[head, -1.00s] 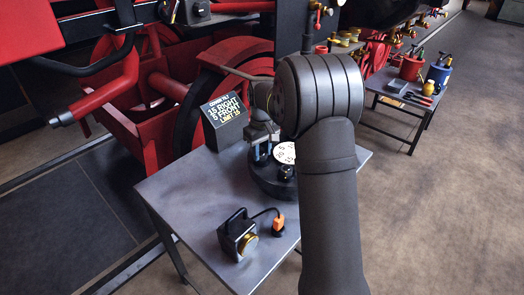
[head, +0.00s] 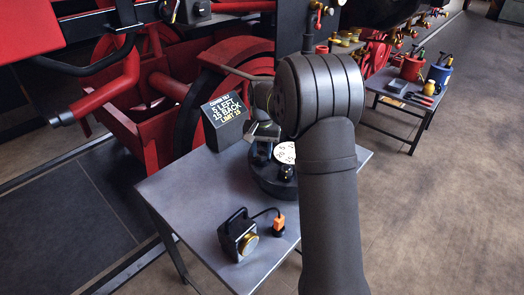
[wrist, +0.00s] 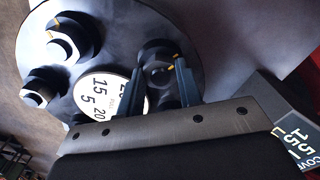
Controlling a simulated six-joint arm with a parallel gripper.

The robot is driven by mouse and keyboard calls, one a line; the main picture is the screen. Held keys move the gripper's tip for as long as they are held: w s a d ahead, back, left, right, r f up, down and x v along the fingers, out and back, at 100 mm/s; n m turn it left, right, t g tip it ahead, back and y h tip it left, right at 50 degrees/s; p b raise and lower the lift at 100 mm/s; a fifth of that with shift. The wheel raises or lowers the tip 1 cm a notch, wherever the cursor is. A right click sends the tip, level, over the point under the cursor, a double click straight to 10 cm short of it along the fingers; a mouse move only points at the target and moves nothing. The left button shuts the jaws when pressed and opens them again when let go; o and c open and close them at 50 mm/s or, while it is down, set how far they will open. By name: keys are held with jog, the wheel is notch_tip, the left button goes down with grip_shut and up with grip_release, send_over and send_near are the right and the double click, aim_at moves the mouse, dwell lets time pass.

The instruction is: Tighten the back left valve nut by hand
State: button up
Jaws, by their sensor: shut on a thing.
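A round dark valve cover (head: 272,188) sits on the grey table. It also fills the upper left of the wrist view (wrist: 105,22). It bears several dark nuts on studs with yellow marks, two of them at left (wrist: 62,45) and lower left (wrist: 38,88) in the wrist view, and a white numbered dial (wrist: 112,92). My gripper (wrist: 160,75) is shut on another nut (wrist: 158,54) near the cover's edge. In the head view my gripper (head: 262,145) is over the cover's back left side, and my arm hides part of the cover.
A sign (head: 226,119) behind the cover reads 5 LEFT, 15 BACK, LIMIT 15. A black device with a brass dial (head: 238,236) and an orange-tipped lead (head: 278,224) lie on the table's front. Red machinery (head: 130,100) stands behind. The table's left part is clear.

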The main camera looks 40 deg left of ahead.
jog(key=shift+r+m, duration=0.1)
jog(key=shift+m, duration=0.3)
jog(key=o, duration=1)
notch_tip(320, 180, up, 17)
jog(key=shift+r, duration=0.2)
jog(key=shift+f, duration=0.1)
dwell(0.3)
notch_tip(320, 180, down, 17)
jog(key=shift+f, duration=0.2)
dwell(0.4)
